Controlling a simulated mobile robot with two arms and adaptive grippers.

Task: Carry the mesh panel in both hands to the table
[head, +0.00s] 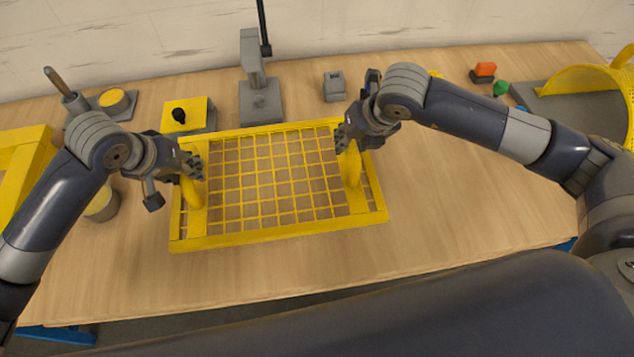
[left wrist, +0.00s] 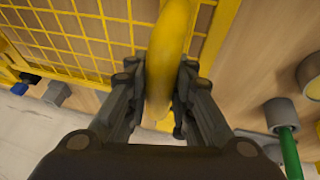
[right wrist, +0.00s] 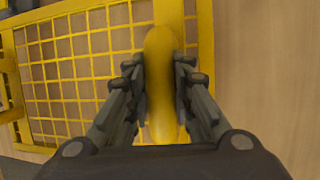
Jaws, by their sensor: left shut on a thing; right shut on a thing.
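The yellow mesh panel (head: 270,180) has a rectangular frame, a wire grid and a thick handle at each side. It lies over the wooden table (head: 450,220) in the head view; I cannot tell whether it touches the top. My left gripper (head: 190,172) is shut on the left handle (left wrist: 170,50), with a finger on each side of it. My right gripper (head: 350,142) is shut on the right handle (right wrist: 162,80). The grippers hide parts of both handles.
Behind the panel stand a grey post fixture (head: 260,95), a small grey block (head: 334,86) and a yellow box with a black knob (head: 185,115). A yellow curved guard (head: 580,80) stands at the right. The table in front of and right of the panel is clear.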

